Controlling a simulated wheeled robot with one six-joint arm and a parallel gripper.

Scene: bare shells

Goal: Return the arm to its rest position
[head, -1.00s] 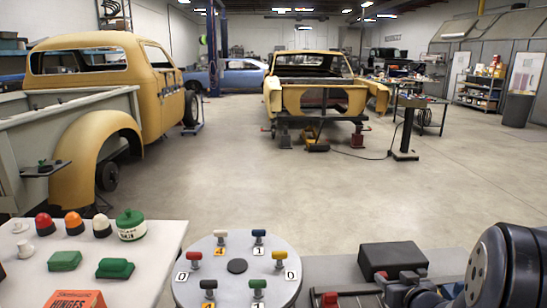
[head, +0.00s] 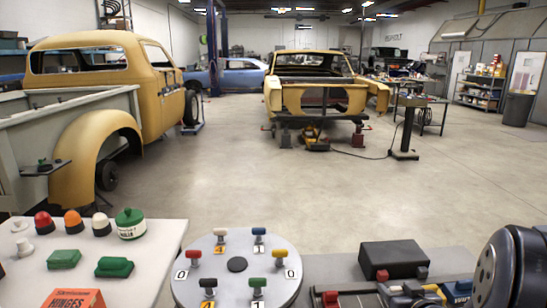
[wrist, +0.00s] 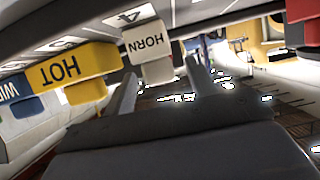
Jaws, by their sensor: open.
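My arm (head: 515,268) shows as a dark rounded link at the lower right corner of the head view; my gripper is out of that view. Close by the fingers are a white tag reading HORN (wrist: 147,38) and a yellow tag reading HOT (wrist: 76,66). I cannot tell how far off they are or whether anything touches.
A round disc (head: 205,258) with several coloured knobs stands at front centre. A white table (head: 30,278) at left holds domes, a green jar (head: 130,223) and green blocks. A black box (head: 393,259) sits on the grey bench at right.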

